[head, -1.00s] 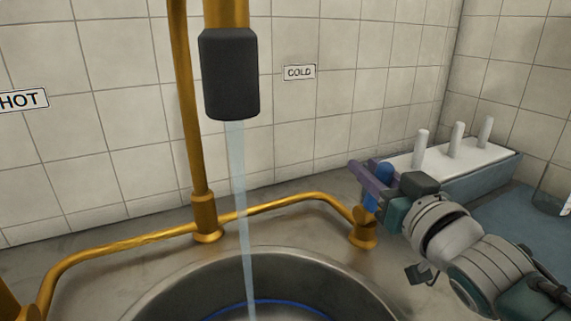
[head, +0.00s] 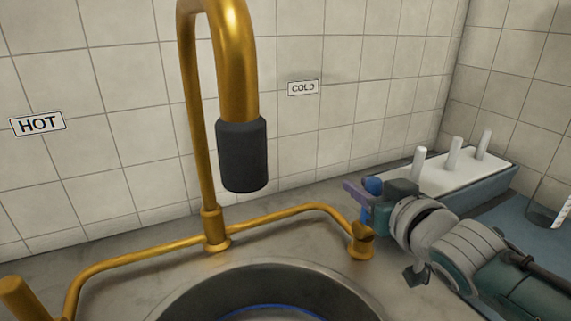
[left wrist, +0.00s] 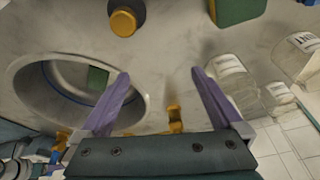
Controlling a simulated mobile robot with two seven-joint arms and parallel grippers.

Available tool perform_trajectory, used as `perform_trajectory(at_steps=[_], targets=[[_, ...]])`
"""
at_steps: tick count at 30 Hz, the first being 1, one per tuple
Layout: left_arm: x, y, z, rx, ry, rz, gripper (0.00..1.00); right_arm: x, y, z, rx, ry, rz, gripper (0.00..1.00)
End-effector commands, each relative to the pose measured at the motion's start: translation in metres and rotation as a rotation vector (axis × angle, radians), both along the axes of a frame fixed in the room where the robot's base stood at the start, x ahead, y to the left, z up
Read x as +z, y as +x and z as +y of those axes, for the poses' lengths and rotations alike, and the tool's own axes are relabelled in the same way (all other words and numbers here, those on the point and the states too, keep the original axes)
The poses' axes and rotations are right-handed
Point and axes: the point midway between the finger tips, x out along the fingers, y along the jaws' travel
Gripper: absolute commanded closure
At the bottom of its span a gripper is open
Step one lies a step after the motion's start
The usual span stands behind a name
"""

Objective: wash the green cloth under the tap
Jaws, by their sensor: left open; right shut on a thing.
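The gold tap (head: 236,60) arches over the round steel sink (head: 190,296), its dark nozzle (head: 242,155) pointing down with no water coming out. My right gripper (head: 364,200) is shut at the cold valve, on the blue tap handle (head: 373,185). My left gripper is out of the head view. In the left wrist view, my left gripper (left wrist: 160,74) is open and empty, its purple fingers wide apart above the counter. A small flat green piece, likely the green cloth (left wrist: 97,77), lies inside the sink in that view. The head view shows only the sink's far part, without the cloth.
A white rack with pegs (head: 450,170) stands behind my right gripper. Several clear labelled glass jars (left wrist: 232,72) stand right of my left gripper. A dark green object (left wrist: 237,10) shows at that view's top edge. Gold pipes (head: 140,248) run behind the sink.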

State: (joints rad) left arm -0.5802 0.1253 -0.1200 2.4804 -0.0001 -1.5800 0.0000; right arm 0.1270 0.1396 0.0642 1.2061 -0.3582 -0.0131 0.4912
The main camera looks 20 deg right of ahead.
Motion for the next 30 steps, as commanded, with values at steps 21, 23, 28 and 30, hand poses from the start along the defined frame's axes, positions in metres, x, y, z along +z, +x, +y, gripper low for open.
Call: perform_trajectory(at_steps=[21,23,28,30], targets=[[0.008,0.0,-0.001,0.004,-0.005,0.0,0.0,0.004,-0.016,0.002,0.0,-0.001,0.002,0.39],[0.012,0.0,-0.002,0.005,-0.008,0.0,0.0,0.008,-0.026,0.003,0.0,-0.001,0.002,0.39],[0.02,0.0,-0.003,0.007,-0.01,0.0,0.0,0.014,-0.058,0.007,-0.001,-0.001,0.004,0.39],[0.022,0.0,-0.003,0.006,-0.009,0.0,0.0,0.017,-0.07,0.008,0.0,0.0,0.003,0.39]])
